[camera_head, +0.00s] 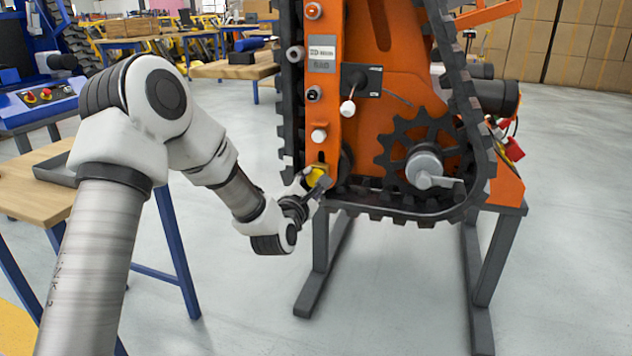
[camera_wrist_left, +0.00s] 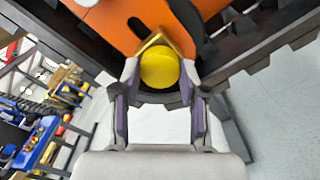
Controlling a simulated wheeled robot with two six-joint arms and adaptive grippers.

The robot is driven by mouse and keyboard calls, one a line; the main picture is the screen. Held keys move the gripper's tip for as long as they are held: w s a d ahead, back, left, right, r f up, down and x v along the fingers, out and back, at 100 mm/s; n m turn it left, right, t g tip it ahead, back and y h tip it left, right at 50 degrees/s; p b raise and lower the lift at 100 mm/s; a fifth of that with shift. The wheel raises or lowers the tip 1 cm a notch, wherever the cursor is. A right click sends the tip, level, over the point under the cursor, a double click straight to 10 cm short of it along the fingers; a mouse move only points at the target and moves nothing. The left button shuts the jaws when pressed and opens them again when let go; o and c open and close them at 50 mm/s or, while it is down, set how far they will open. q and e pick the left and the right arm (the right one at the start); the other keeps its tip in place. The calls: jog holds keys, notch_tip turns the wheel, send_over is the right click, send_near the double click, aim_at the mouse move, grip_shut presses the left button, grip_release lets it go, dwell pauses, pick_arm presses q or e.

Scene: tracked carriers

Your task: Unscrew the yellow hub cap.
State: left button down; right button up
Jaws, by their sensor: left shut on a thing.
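The yellow hub cap (camera_head: 315,173) sits low on the orange track carrier (camera_head: 362,110), near the lower left bend of the black track. In the left wrist view the cap (camera_wrist_left: 159,67) is round and yellow, with a yellow angular piece behind its upper edge. My left gripper (camera_head: 318,184) reaches it from the lower left. In the left wrist view the fingers of my left gripper (camera_wrist_left: 159,85) lie on both sides of the cap and are shut on it. The gripper partly covers the cap in the head view. My right gripper is not in view.
The black track (camera_head: 400,208) runs close around the cap. The carrier stands on a dark metal stand (camera_head: 318,262). A wooden table (camera_head: 30,185) with a grey tray (camera_head: 55,168) stands at the left. The floor in front is clear.

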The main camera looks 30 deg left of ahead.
pick_arm(q)
jog(key=shift+s+n, duration=0.15)
jog(key=shift+n, duration=0.45)
jog(key=shift+b+v, duration=0.3)
jog(key=shift+v, duration=1.1)
jog(key=shift+s, duration=0.1)
jog(key=shift+v, duration=1.7)
jog(key=c, duration=1.4)
grip_release()
jog(key=c, duration=0.5)
